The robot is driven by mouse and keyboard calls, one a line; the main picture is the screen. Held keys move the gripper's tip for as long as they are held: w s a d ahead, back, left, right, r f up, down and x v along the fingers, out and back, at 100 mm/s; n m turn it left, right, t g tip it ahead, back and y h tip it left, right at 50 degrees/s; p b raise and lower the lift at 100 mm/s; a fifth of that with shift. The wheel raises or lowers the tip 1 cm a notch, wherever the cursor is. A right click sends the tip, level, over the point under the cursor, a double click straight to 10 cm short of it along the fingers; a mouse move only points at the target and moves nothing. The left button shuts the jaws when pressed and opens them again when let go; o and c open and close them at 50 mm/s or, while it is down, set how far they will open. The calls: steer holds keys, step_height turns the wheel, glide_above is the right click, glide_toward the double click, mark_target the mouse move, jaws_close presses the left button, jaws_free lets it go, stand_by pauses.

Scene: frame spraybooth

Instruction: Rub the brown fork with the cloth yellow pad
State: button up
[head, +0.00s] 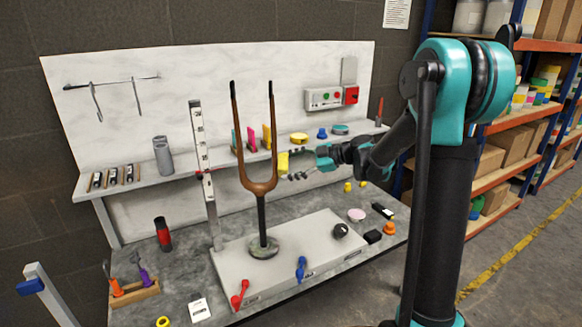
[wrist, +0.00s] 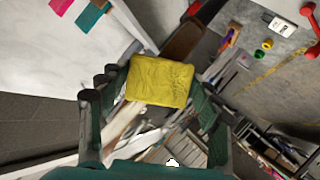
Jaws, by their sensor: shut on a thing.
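The brown fork (head: 260,187) stands upright on a dark stem and round foot, its two prongs pointing up. My gripper (head: 294,163) reaches in from the right and is shut on the yellow pad (head: 283,163). The pad is beside the fork's right prong, at about its lower half; I cannot tell whether they touch. In the wrist view the cloth-like yellow pad (wrist: 160,82) lies between the fingers, and a brown part that looks like the fork (wrist: 184,42) shows just beyond it, partly hidden by the pad.
The fork stands on a pale slab (head: 315,250) on the grey bench. A red handle (head: 239,295) and a blue handle (head: 301,268) are at its front edge. A notched upright post (head: 204,175) stands left of the fork. A shelf behind holds coloured pads and a yellow round item (head: 299,138).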

mark_target(286, 157)
steer(key=shift+r, duration=7.2)
steer(key=shift+f, duration=5.45)
steer(key=shift+a+f, duration=0.15)
steer(key=shift+f, duration=1.65)
steer(key=d, duration=0.6)
steer(key=shift+w, duration=0.2)
steer(key=shift+w+d, duration=0.1)
steer(key=shift+d, duration=1.4)
